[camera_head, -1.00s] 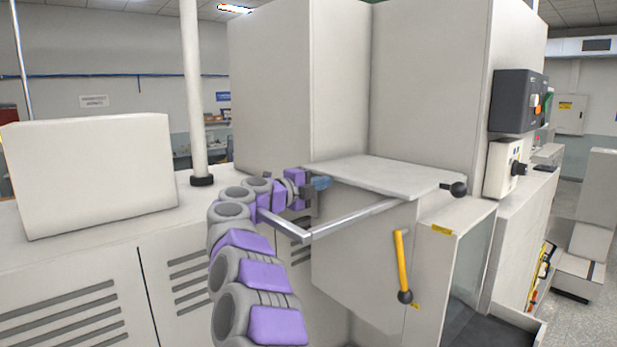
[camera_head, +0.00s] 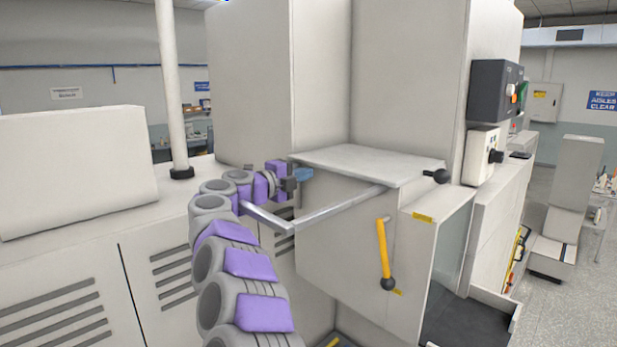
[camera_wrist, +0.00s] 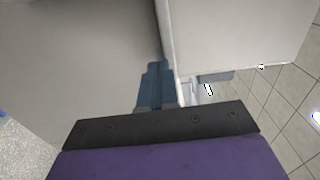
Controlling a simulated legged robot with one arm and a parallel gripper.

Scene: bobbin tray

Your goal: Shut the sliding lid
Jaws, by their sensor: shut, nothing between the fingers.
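A flat pale grey lid (camera_head: 370,164) lies level, jutting out from the tall cabinet, with a black ball knob (camera_head: 437,176) at its right front corner. My gripper (camera_head: 303,174) is at the lid's left end, just below its front edge. Its blue fingers are shut and empty. In the wrist view the closed fingers (camera_wrist: 157,75) point at the edge of a pale panel, with a grey surface to the left. I cannot tell whether they touch the panel. What lies under the lid is hidden.
A metal bar (camera_head: 335,208) runs in front of the lid, close to my arm. Below it is a yellow handle with a black ball (camera_head: 383,250). A switch box (camera_head: 481,155) is right of the knob. A pale block (camera_head: 75,170) stands at left. Open floor shows at far right.

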